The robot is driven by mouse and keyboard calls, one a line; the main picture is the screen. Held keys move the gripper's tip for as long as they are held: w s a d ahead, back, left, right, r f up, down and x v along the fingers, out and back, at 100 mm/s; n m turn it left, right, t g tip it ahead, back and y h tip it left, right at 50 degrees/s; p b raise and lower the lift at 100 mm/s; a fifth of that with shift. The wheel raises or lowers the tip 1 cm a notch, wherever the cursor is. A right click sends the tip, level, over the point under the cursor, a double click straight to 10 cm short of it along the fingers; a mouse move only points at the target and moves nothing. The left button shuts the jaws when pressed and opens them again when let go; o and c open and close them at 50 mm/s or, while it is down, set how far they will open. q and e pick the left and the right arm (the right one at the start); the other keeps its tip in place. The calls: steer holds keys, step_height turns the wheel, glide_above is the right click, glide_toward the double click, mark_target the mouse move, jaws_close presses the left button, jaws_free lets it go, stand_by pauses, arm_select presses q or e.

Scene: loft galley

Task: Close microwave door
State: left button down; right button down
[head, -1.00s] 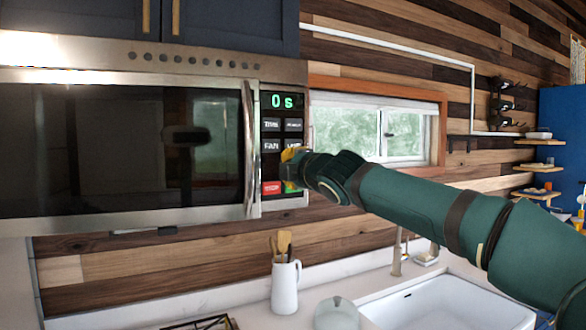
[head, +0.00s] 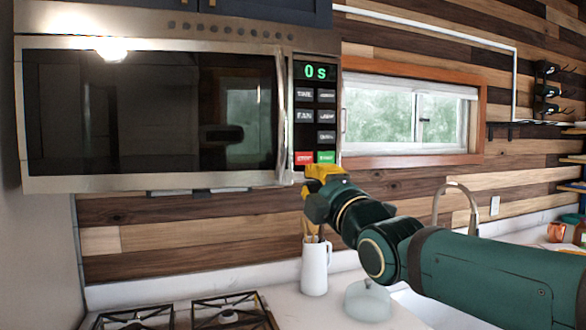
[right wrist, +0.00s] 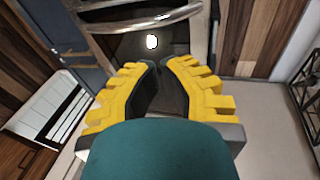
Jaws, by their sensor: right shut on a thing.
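The microwave (head: 305,125) hangs under dark cabinets at the left of the head view. Its dark-glass door (head: 150,110) looks closed, lying flush beside the control panel. The steel door handle (head: 281,115) is upright at the door's right edge. The display (head: 316,72) reads 0 s. My right gripper (head: 322,172), with yellow fingers, is at the panel's lower edge, just below the red and green buttons; I cannot tell whether it touches. In the right wrist view the fingers (right wrist: 161,64) are close together at the tips. What they grip cannot be made out. My left gripper is out of view.
Below are a stove top (head: 228,315), a white utensil jug (head: 314,268), a grey-white domed object (head: 367,300) and a faucet (head: 474,205). A window (head: 410,115) is right of the microwave. The space before the door is clear.

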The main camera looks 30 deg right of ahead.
mark_target(280, 151)
steer(key=p+x, duration=0.2)
steer(key=x, duration=1.1)
steer(key=shift+w+r+p, duration=0.1)
steer(key=shift+w+p, duration=0.2)
steer(key=shift+p, duration=0.05)
steer(key=w+d, duration=0.1)
steer(key=w, duration=0.1)
steer(key=w+d+p, duration=0.1)
steer(key=w, duration=0.3)
steer(key=shift+w+d+p, duration=0.2)
steer(key=shift+d+p, duration=0.2)
steer(key=shift+d+r, duration=0.1)
steer(key=shift+r, duration=0.1)
steer(key=shift+s+r, duration=0.1)
steer(key=shift+r, duration=0.05)
